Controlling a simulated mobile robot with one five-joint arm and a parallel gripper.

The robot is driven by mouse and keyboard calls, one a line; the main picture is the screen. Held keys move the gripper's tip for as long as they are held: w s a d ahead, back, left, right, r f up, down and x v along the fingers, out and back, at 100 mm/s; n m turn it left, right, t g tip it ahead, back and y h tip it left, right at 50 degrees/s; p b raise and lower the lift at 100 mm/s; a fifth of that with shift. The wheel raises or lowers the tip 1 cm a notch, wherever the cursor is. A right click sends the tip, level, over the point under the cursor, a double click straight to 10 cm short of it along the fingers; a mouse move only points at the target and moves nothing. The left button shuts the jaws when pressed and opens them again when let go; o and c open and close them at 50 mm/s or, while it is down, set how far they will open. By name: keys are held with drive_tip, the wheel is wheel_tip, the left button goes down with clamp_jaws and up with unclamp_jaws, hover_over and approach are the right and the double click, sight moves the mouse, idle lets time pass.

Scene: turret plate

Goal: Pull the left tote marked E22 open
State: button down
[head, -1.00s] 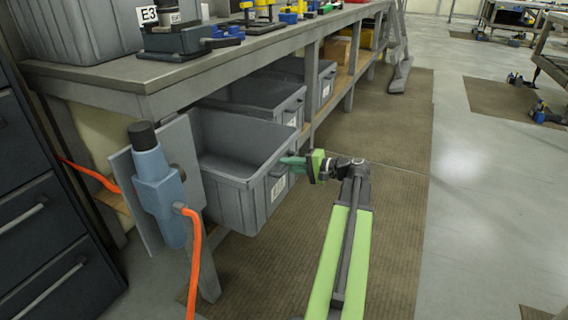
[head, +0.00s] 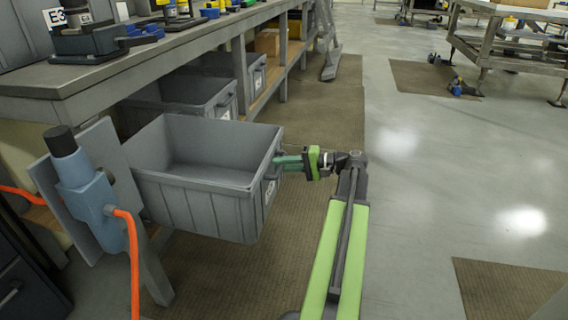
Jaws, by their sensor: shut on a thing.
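The left tote (head: 200,207) is a grey open-topped bin, the nearest one under the workbench. It sticks well out past the bench edge and looks empty. Its front face has a white label (head: 267,190), seen too edge-on to read. My gripper (head: 281,163), with green fingers, is shut on the tote's front handle at the upper front edge. The fingertips are partly hidden at the handle.
More grey totes (head: 180,105) sit under the workbench (head: 110,75) behind the left one. A blue cylinder device (head: 88,190) with an orange hose (head: 132,260) is mounted on the near bench leg.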

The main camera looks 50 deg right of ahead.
drive_tip(key=shift+s+a+f, duration=0.1)
drive_tip(key=shift+s+a, duration=0.05)
drive_tip(key=shift+s, duration=0.15)
drive_tip(key=c, duration=1.4)
unclamp_jaws()
drive_tip(key=p+v, duration=0.3)
drive_tip(key=v, duration=1.4)
drive_tip(key=shift+s+p, duration=0.15)
drive_tip(key=shift+p, duration=0.15)
